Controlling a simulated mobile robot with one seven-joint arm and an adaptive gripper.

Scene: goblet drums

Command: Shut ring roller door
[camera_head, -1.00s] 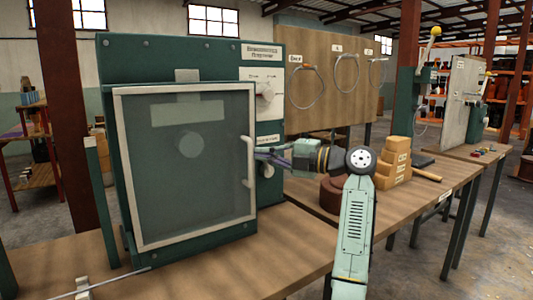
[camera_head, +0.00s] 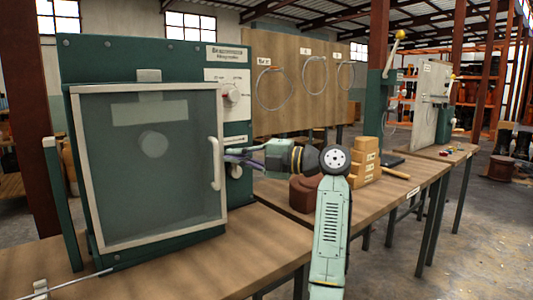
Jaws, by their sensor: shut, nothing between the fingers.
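A green machine (camera_head: 75,65) stands on the wooden bench at left; its sign is too blurred to read surely. On its front is a glazed door (camera_head: 150,195) in a pale frame. The door lies close to the machine's front; I cannot tell if a small gap remains. A pale upright handle (camera_head: 215,163) is on the door's right side. My gripper (camera_head: 229,158) is shut and empty, its fingertips at the right of the handle, close to it. I cannot tell whether they touch it. My gripper partly hides the machine's lower control panel.
A control panel with a knob (camera_head: 231,95) is right of the door. A brown round block (camera_head: 303,194) and stacked wooden blocks (camera_head: 367,162) stand on the bench behind my arm. A rod (camera_head: 75,284) lies at the front left. A board with hanging rings (camera_head: 300,110) stands behind.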

